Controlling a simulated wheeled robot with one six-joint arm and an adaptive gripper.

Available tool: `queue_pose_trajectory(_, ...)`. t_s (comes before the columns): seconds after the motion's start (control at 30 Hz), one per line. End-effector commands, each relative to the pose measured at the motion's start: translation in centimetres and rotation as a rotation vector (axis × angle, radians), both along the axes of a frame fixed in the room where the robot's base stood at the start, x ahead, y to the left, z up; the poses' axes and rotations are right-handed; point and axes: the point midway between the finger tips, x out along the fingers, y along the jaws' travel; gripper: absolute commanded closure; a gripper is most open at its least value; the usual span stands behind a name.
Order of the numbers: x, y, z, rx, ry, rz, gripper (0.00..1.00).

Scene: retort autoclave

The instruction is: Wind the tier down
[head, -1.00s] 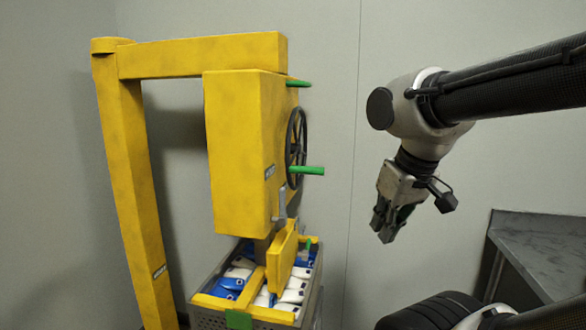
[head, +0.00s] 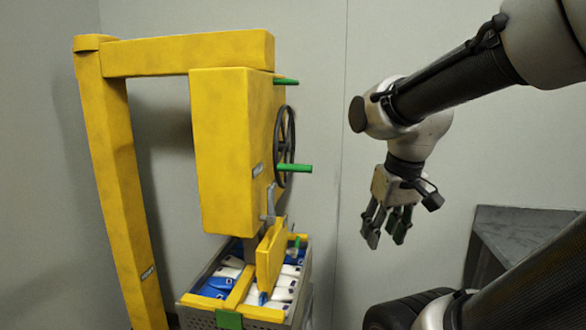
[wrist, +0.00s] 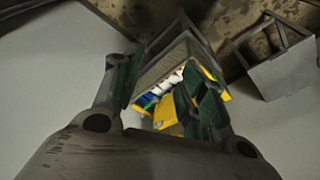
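A yellow hoist (head: 225,150) hangs from a yellow post and beam. A dark handwheel (head: 286,147) with a green handle (head: 295,168) is on its right side. Below it, a yellow lifting frame (head: 270,262) is at the grey perforated tier (head: 200,314), which holds blue and white packs (head: 284,282). The tier also shows in the wrist view (wrist: 165,66). My gripper (head: 385,240) points down, open and empty, to the right of the handwheel and lower than it, apart from everything. In the wrist view its fingers (wrist: 160,95) are spread.
A second green bar (head: 285,81) sticks out near the hoist's top right. A small grey lever (head: 270,203) is low on the hoist. A dark grey table (head: 520,225) stands at the right. Open space lies between the handwheel and my gripper.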

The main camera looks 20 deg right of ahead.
Motion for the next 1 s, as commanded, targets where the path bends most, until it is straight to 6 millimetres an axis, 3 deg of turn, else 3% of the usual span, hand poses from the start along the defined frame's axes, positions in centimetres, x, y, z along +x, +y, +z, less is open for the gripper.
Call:
queue_pose_trajectory(0.1, 1.1, -1.9, -2.3, 0.102, 0.12, -0.173, 0.58)
queue_pose_trajectory(0.27, 3.3, -1.9, -5.2, 0.381, 0.259, -0.477, 0.58)
queue_pose_trajectory(0.37, 5.8, -1.5, -6.6, 0.608, 0.332, -0.696, 0.58)
queue_pose_trajectory(0.53, 12.7, -1.5, -6.9, 1.061, 0.426, -1.042, 0.58)
queue_pose_trajectory(0.67, 19.5, -2.7, -4.4, 1.446, 0.475, -1.213, 0.58)
queue_pose_trajectory(0.8, 24.5, -2.8, 0.8, 1.728, 0.508, -1.22, 0.58)
queue_pose_trajectory(0.9, 26.0, -2.7, 3.9, 1.853, 0.542, -1.203, 0.58)
queue_pose_trajectory(1.0, 26.0, -2.2, 5.1, 1.904, 0.612, -1.207, 0.58)
